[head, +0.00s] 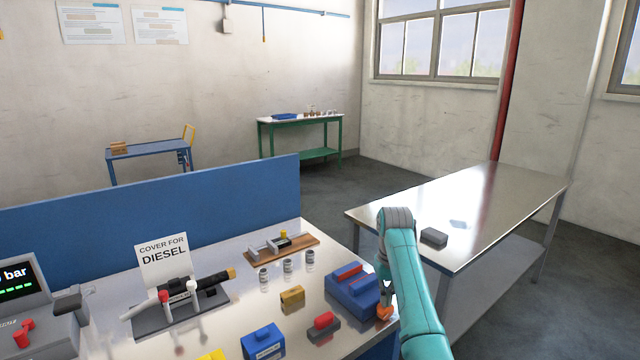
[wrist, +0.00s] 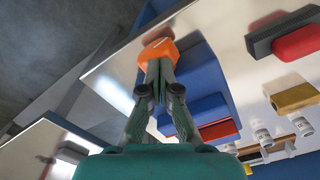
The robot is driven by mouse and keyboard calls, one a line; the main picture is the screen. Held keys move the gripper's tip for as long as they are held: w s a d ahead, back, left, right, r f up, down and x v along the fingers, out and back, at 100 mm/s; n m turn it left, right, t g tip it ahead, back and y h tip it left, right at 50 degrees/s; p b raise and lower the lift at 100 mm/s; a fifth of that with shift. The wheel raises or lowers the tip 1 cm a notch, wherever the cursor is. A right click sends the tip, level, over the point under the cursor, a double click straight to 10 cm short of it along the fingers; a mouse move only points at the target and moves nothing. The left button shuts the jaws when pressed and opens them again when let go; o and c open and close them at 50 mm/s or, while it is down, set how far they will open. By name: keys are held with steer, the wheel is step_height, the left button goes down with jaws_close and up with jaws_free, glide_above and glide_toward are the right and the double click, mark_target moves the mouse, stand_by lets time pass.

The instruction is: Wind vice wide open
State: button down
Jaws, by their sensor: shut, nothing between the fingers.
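The vice (head: 352,294) is a blue block-like body with a red strip on top, near the right edge of the steel bench. Its orange handle (head: 384,313) is at the right end, partly covered by my arm. In the wrist view the blue body (wrist: 200,75) lies right of my fingers, with the orange handle (wrist: 158,49) at their tips. My gripper (wrist: 154,64) is shut with nothing between the fingers. Its tips overlap the orange handle in the picture; I cannot tell whether they touch it. The gap between the vice jaws is not clear.
A red-topped dark block (head: 323,325), a yellow block (head: 292,296) and a blue box (head: 263,341) stand left of the vice. Several small canisters (head: 287,266) stand behind. A second steel table (head: 480,205) with a dark block (head: 433,237) is at right.

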steer(key=shift+s+a+f, duration=0.1)
steer(key=shift+s+a, duration=0.3)
steer(key=shift+a, duration=0.1)
stand_by(0.9)
steer(key=shift+r, duration=0.25)
stand_by(0.4)
steer(key=shift+w, duration=0.1)
steer(key=shift+w+d, duration=0.7)
steer(key=shift+d, duration=0.3)
steer(key=shift+f, duration=0.35)
steer(key=shift+s+a+f, duration=0.2)
steer(key=shift+s+a, duration=0.05)
steer(key=shift+s, duration=0.1)
stand_by(0.7)
steer(key=shift+s+a+r, duration=0.15)
steer(key=shift+s+a, duration=0.2)
steer(key=shift+a, duration=0.15)
stand_by(1.1)
steer(key=shift+w+r, duration=0.1)
steer(key=shift+r, duration=0.3)
